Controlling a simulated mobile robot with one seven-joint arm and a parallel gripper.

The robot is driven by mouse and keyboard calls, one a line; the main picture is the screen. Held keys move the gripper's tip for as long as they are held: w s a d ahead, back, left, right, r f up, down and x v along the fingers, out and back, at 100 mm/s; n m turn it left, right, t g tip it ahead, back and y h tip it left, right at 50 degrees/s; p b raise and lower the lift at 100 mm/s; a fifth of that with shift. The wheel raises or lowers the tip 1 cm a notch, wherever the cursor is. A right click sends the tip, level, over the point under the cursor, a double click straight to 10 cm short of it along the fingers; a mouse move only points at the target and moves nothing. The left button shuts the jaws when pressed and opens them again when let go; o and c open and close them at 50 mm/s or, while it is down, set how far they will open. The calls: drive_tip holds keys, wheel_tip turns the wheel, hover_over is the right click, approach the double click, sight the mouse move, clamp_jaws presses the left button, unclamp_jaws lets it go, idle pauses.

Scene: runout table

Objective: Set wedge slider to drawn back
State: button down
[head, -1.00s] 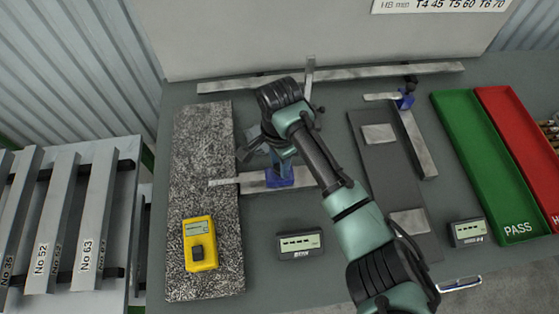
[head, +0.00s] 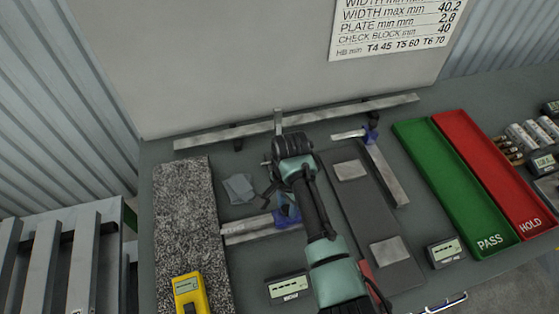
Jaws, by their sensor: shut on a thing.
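A blue slider block (head: 287,213) sits on a flat metal bar (head: 245,232) left of the middle of the table. I take it to be the wedge slider, though no label shows on it. My gripper (head: 280,200) reaches down to this block and is shut on it; the arm hides part of the contact. The bar's left end lies by the right edge of a speckled stone plate (head: 190,225). A second blue block (head: 371,134) sits on another bar (head: 388,178) at the right, apart from my gripper.
A grey piece (head: 238,188) lies left of my gripper. A dark plate (head: 370,215) with two pale blocks is to the right. Green (head: 455,185) and red (head: 490,170) trays stand farther right. A yellow meter (head: 190,294) and a small display (head: 288,287) are in front.

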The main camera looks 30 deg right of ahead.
drive_tip(key=shift+w+d+r, duration=0.15)
drive_tip(key=shift+d+r, duration=0.1)
drive_tip(key=shift+d, duration=0.1)
drive_tip(key=c, duration=0.8)
unclamp_jaws()
drive_tip(key=shift+o, duration=1.4)
drive_tip(key=shift+f, duration=0.15)
drive_tip(key=shift+a, duration=0.1)
wheel_tip(320, 180, up, 13)
drive_tip(key=shift+s, duration=0.2)
